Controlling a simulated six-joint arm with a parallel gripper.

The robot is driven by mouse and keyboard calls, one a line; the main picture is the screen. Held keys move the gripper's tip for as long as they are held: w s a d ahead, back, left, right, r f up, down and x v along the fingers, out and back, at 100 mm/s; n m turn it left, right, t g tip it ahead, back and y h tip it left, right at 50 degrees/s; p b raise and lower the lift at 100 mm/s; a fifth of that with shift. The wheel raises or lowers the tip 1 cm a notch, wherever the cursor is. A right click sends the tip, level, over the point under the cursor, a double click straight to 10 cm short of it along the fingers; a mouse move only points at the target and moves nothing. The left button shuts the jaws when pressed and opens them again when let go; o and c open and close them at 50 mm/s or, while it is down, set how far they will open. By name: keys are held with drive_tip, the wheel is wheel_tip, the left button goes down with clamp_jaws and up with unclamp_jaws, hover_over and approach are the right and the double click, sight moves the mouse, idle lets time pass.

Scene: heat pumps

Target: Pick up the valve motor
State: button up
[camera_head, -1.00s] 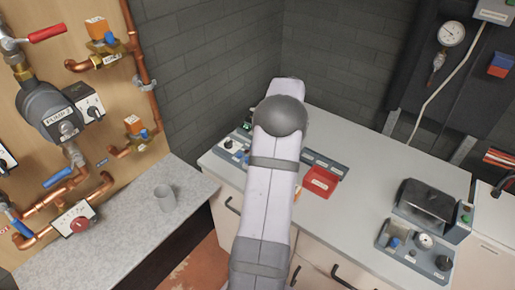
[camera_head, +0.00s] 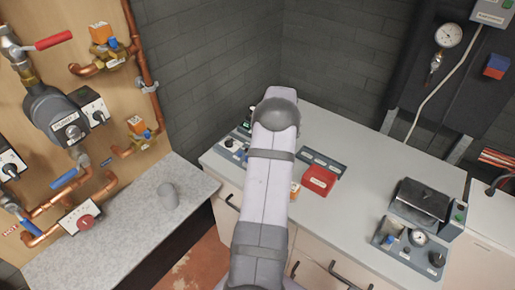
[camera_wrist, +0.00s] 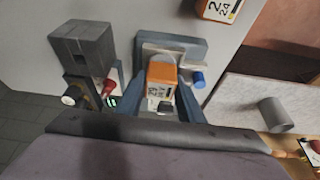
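In the wrist view an orange valve motor (camera_wrist: 162,74) with a white "24" label sits at a grey test fixture (camera_wrist: 190,48). My gripper (camera_wrist: 160,92) has its blue-grey fingers on either side of this motor, with gaps seeming to show between fingers and motor. It looks open; contact is hard to tell. A second orange motor (camera_wrist: 220,8) with a "24" label lies at the top edge of the wrist view. In the head view a small orange block (camera_head: 294,189) shows beside my arm, which hides my gripper there.
A dark grey block device (camera_wrist: 82,45) stands left of the fixture in the wrist view. A red tray (camera_head: 319,180) and a tester box (camera_head: 420,202) are on the counter. A grey cup (camera_head: 168,196) stands on the side shelf. Piping with orange motors (camera_head: 136,125) fills the left panel.

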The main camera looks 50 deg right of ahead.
drive_tip(key=c, duration=0.7)
drive_tip(key=shift+r, duration=0.15)
